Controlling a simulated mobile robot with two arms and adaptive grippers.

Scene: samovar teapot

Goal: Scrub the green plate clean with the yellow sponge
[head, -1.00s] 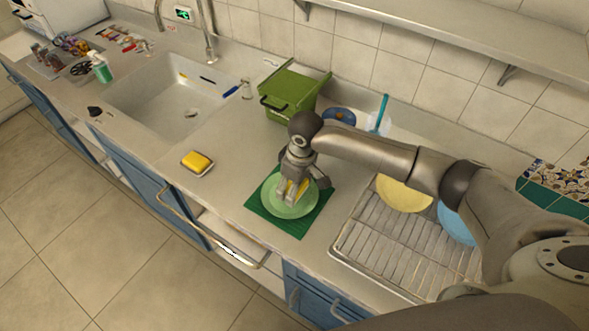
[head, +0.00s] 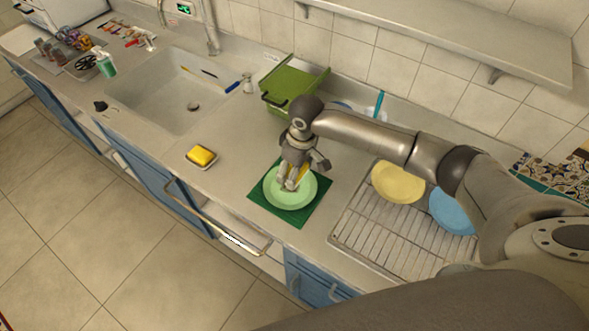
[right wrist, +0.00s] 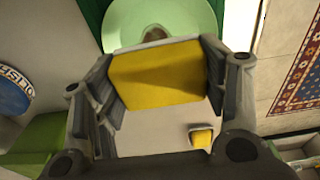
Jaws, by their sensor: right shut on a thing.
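The green plate (head: 300,202) lies on a dark green mat (head: 265,211) on the counter. My right gripper (head: 292,184) is over the plate, pointing down. It is shut on a yellow sponge, which fills the space between the fingers in the right wrist view (right wrist: 160,75). The plate (right wrist: 190,14) shows just beyond the sponge there, with a brownish patch at the sponge's edge. Whether the sponge touches the plate is hard to tell. A second yellow sponge (head: 202,155) sits on a small dish to the left. My left gripper is out of view.
A drying rack (head: 385,235) holding a yellow plate (head: 398,183) and a blue plate (head: 452,211) stands to the right. A green box (head: 297,85) is behind the mat. The sink (head: 165,95) is at left. Counter between sink and mat is mostly clear.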

